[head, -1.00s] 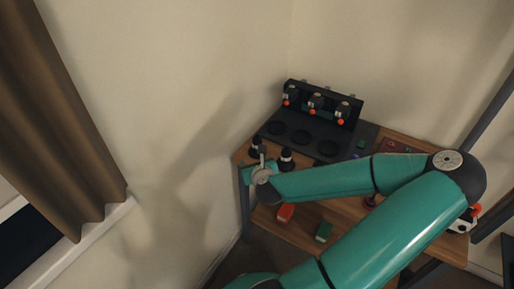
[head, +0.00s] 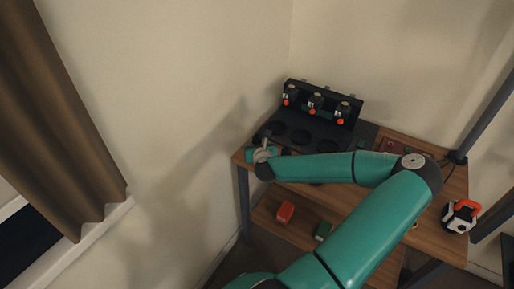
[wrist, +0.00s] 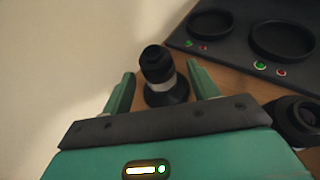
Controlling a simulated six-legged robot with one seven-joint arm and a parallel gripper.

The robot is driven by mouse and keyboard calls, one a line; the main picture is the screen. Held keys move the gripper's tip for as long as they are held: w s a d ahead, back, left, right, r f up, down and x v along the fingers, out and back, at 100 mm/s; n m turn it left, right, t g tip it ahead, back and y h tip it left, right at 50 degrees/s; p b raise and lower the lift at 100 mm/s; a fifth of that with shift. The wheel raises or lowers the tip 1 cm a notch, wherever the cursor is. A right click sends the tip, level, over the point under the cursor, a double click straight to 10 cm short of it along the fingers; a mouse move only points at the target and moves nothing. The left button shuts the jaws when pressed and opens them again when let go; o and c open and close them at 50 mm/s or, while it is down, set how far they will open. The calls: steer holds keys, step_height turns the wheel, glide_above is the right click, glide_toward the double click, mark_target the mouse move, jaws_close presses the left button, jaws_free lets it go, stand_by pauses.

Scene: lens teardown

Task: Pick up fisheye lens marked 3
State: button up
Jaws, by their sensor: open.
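In the wrist view a black lens (wrist: 162,88) with a grey band stands upright on its wide base on the wooden top. The two teal fingers of my gripper (wrist: 160,69) are open, one on each side of its upper part, with gaps showing. A second black lens (wrist: 296,117) stands to the right, partly cut off by the frame edge and my gripper body. No number is readable on either lens, so I cannot tell which is marked 3. In the head view my gripper (head: 263,153) is over the table's left corner, and my arm hides most of the lenses.
A black station (head: 322,140) with round recesses and several red-tipped units stands at the back of the wooden table (head: 345,202). Its recesses and small green and red lights show in the wrist view. A red block (head: 285,212) and a green block (head: 323,231) lie on the lower shelf.

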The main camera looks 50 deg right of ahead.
steer(key=x, duration=0.2)
steer(key=shift+w+d+f, duration=0.1)
steer(key=shift+w+d, duration=0.05)
steer(key=shift+w, duration=0.05)
steer(key=c, duration=1.2)
steer(key=shift+o, duration=0.2)
